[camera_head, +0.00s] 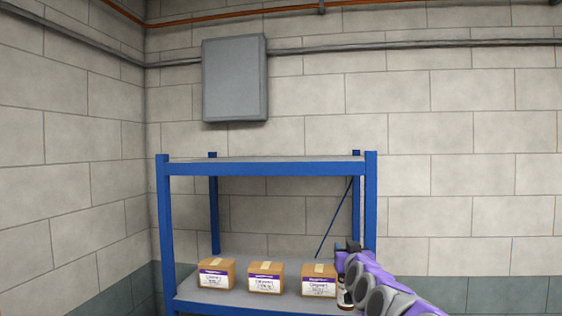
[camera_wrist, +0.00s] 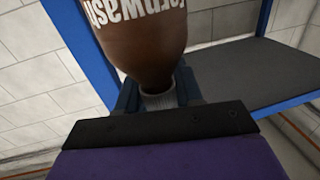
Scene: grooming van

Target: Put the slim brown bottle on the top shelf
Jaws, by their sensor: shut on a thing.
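The slim brown bottle (camera_wrist: 143,35) with white lettering fills the top middle of the wrist view, its pale neck (camera_wrist: 158,97) between my fingers. My gripper (camera_wrist: 158,92) is shut on that neck. In the head view my gripper (camera_head: 348,247) is at the lower right, in front of the rack's right post and below the top shelf. The bottle (camera_head: 345,297) shows only as a small part under the gripper; my arm hides the rest. The top shelf (camera_head: 265,159) of the blue rack is seen nearly edge-on, and nothing shows standing on it.
Three cardboard boxes, left (camera_head: 216,273), middle (camera_head: 266,278) and right (camera_head: 319,280), stand on the lower shelf (camera_head: 250,301). The right box is close to my gripper. The rack's right post (camera_head: 370,205) rises beside it. A grey wall cabinet (camera_head: 235,78) hangs above the rack.

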